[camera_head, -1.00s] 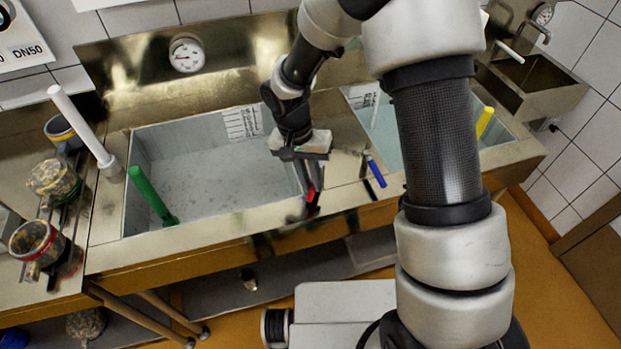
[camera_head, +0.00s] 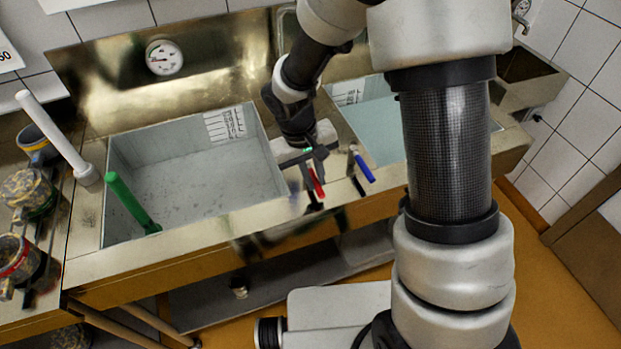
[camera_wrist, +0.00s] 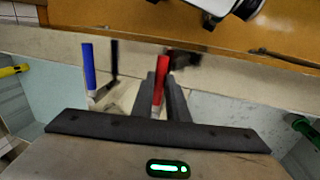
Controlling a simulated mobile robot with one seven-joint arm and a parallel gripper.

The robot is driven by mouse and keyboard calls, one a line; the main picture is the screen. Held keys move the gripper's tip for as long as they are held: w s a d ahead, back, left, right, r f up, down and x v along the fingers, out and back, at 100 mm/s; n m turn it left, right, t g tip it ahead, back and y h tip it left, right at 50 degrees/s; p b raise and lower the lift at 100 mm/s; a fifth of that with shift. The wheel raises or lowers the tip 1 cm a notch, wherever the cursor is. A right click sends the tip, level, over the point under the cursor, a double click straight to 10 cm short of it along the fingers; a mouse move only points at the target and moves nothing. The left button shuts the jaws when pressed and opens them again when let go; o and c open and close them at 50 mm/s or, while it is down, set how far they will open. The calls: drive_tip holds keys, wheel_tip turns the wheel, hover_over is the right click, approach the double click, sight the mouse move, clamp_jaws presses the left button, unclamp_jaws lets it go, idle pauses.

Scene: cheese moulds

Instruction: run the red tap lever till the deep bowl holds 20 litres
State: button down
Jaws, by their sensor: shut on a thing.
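My gripper (camera_head: 313,186) is shut on the red tap lever (camera_head: 318,183) at the front rim between two basins. In the wrist view the red lever (camera_wrist: 160,82) stands between my two dark fingers. A blue lever (camera_head: 364,168) is just to its right in the head view and free of my fingers. The left basin (camera_head: 119,163) has a scale sheet (camera_head: 225,123) on its back wall and a pale grey inside. The right basin (camera_head: 385,124) holds pale teal liquid and is partly hidden by my arm. I cannot tell which is the deep bowl, nor read the scale.
A green-handled stick (camera_head: 130,203) and a white rod (camera_head: 52,135) are at the left basin's left side. Several moulds (camera_head: 28,190) stand at the far left. A round dial (camera_head: 164,57) is on the backsplash. A yellow handle (camera_wrist: 14,70) shows at the wrist view's left.

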drive_tip(key=shift+d, duration=0.1)
idle(0.4)
drive_tip(key=c, duration=1.7)
unclamp_jaws()
drive_tip(key=shift+c, duration=0.2)
drive_tip(key=s+a+r, duration=0.1)
drive_tip(key=a+r, duration=0.2)
drive_tip(key=r, duration=1.4)
drive_tip(key=shift+a+p, duration=0.15)
drive_tip(key=shift+p, duration=0.25)
